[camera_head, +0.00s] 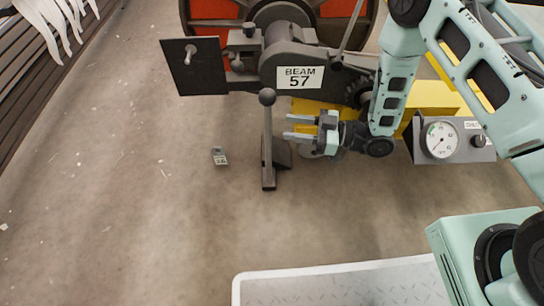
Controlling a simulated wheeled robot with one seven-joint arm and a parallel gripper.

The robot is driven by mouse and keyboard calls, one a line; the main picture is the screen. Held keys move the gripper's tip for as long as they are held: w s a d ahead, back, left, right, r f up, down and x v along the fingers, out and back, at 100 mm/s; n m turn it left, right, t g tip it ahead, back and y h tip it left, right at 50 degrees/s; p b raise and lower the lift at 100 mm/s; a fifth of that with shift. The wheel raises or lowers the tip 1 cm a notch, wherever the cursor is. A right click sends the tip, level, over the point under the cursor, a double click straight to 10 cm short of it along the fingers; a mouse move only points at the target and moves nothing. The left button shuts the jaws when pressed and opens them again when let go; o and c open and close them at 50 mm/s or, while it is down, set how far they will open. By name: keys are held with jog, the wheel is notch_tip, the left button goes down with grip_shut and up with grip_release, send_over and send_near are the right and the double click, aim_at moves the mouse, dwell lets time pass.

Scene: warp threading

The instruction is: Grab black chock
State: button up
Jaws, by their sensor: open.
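A dark wedge-shaped piece, which looks like the black chock (282,155), sits on the floor below the beam stand. An upright dark post with a ball knob (267,98) rises right beside it; I cannot tell whether the two are joined. My gripper (288,127) is open and empty, its two pale fingers pointing left. In the picture it lies just right of the post and above the wedge. Its height over the floor is hard to judge. My gripper partly covers the area behind it.
The beam stand with the "BEAM 57" sign (300,77) and a dark plate (194,66) stands behind. A gauge box (449,139) is at the right. A small grey tag (220,156) lies on the floor. A pale-rimmed platform (330,269) is in front. The left floor is mostly clear.

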jog(key=b+x, duration=0.5)
jog(key=x, duration=0.4)
jog(key=shift+s, duration=0.2)
jog(key=shift+r, duration=0.1)
jog(key=shift+c, duration=0.3)
grip_shut()
dwell(0.8)
